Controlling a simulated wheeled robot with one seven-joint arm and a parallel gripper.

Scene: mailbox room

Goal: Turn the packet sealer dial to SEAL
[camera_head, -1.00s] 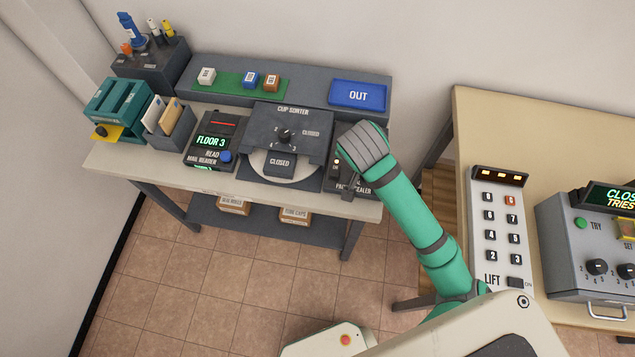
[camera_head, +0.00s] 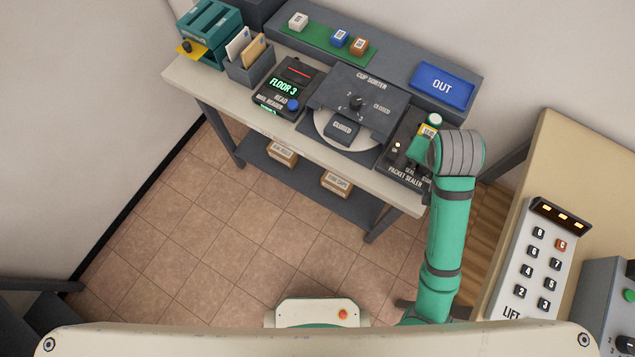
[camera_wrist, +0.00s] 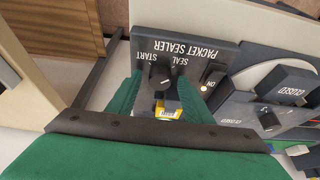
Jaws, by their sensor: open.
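The packet sealer (camera_head: 405,172) is a dark panel at the right end of the back bench, partly covered by my arm in the head view. In the wrist view its panel (camera_wrist: 185,45) appears upside down, with START, SEAL and ON labels. Its dark dial (camera_wrist: 161,77) has a pale mark; I cannot tell exactly which label it points to. My gripper (camera_wrist: 159,92) is open, its green fingers on either side of the dial. I cannot tell whether they touch it. In the head view my gripper (camera_head: 420,150) is over the sealer.
A small yellow-labelled item (camera_wrist: 168,110) shows between the fingers beyond the dial. A lit lamp (camera_wrist: 204,87) is beside the ON switch. The cup sorter (camera_head: 350,105) adjoins the sealer, with a blue OUT tray (camera_head: 442,85) behind. The lift panel (camera_head: 540,260) is on the right table.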

